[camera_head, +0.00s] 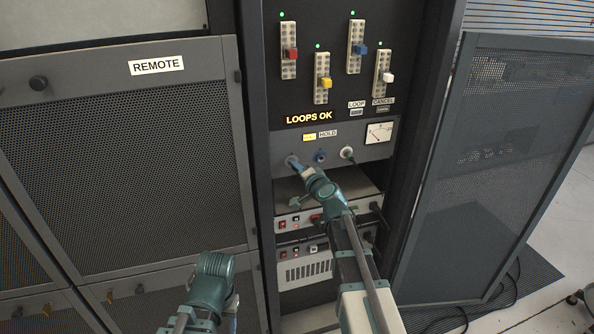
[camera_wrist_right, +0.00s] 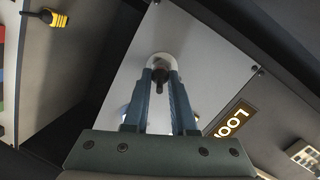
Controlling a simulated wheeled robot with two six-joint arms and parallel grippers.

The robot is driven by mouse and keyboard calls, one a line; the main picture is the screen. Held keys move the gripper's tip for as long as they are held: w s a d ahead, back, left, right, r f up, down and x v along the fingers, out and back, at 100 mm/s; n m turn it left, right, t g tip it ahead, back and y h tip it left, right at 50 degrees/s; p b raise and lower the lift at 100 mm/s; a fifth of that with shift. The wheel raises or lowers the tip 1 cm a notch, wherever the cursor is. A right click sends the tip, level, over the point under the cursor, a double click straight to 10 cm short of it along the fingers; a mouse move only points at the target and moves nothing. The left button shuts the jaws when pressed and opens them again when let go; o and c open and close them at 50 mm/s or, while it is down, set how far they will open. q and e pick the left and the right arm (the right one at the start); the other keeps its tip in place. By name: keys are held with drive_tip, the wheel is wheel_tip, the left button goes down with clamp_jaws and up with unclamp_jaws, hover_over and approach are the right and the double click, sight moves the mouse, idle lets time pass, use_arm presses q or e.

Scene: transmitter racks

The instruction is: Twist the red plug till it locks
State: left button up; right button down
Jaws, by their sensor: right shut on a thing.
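My right gripper (camera_head: 298,165) reaches the left socket on the grey panel (camera_head: 376,151), below the lit "LOOPS OK" sign (camera_head: 309,118). In the right wrist view, its two blue fingers (camera_wrist_right: 162,82) are closed around a dark plug (camera_wrist_right: 159,76) in a pale round collar (camera_wrist_right: 161,61). I cannot make out any red on this plug, and the fingers hide its sides. In the head view the gripper covers it.
A blue connector (camera_head: 320,156) and a pale round one with a dark centre (camera_head: 347,152) sit to the right on the same panel. Red, yellow, blue and white plugs sit on strips above. Equipment boxes (camera_head: 300,217) stand below. An open mesh door (camera_head: 478,175) is at right.

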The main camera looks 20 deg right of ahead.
drive_tip(key=shift+m, duration=0.3)
drive_tip(key=shift+d+f+m+t+y+b, duration=0.15)
drive_tip(key=shift+m+y+b, duration=0.3)
drive_tip(key=shift+m, duration=0.55)
drive_tip(key=shift+m+t+y+b, duration=0.15)
drive_tip(key=shift+m+y+b, duration=0.25)
drive_tip(key=shift+m, duration=0.6)
drive_tip(key=shift+h, duration=0.25)
drive_tip(key=c, duration=0.7)
unclamp_jaws()
drive_tip(key=shift+w, duration=0.1)
drive_tip(key=shift+o, duration=0.2)
